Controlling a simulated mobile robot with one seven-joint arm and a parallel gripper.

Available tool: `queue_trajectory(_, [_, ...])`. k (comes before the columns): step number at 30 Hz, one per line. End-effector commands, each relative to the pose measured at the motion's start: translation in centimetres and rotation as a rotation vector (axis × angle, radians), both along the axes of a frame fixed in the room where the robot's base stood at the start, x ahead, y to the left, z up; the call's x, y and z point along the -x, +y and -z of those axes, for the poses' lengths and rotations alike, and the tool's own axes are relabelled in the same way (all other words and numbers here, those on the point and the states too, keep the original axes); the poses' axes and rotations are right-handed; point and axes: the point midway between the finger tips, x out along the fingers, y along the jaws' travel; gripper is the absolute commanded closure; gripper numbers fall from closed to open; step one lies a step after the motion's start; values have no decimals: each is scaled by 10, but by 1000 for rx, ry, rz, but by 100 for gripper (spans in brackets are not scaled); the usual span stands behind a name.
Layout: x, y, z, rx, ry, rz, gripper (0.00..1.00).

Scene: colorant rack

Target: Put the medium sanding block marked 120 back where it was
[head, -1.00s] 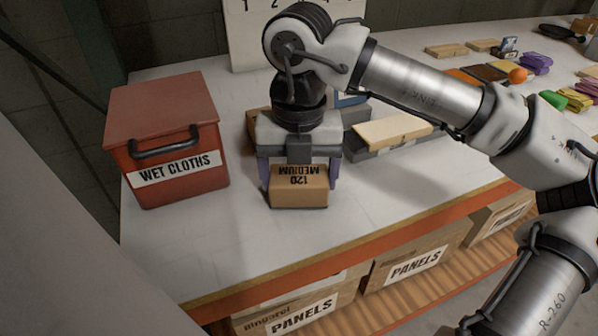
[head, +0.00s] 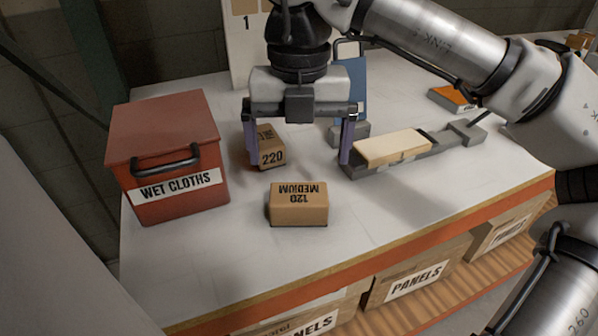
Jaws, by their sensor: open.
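The medium sanding block marked 120 (head: 298,205) rests on the white table near its front edge, its label upside down in the head view. My gripper (head: 299,158) is open and empty above and behind it, its two purple fingers spread wide and apart from the block. A second block marked 220 (head: 270,148) stands on the table behind the 120 block, next to the left finger and partly hidden by it.
A red bin labelled WET CLOTHS (head: 165,160) stands at the left. A grey holder (head: 440,143) with a pale wooden piece (head: 393,148) lies at the right. A blue upright panel (head: 352,85) stands behind my gripper. The table's front strip (head: 400,222) is clear.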

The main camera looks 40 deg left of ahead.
Motion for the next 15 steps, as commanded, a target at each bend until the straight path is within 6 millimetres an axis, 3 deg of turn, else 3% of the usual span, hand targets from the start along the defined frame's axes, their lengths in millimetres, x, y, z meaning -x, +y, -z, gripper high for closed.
queue_trajectory(6, [0, 0, -28, 0, 0, 0, 0])
queue_trajectory(15, [0, 0, -32, 1, 1, -1, 0])
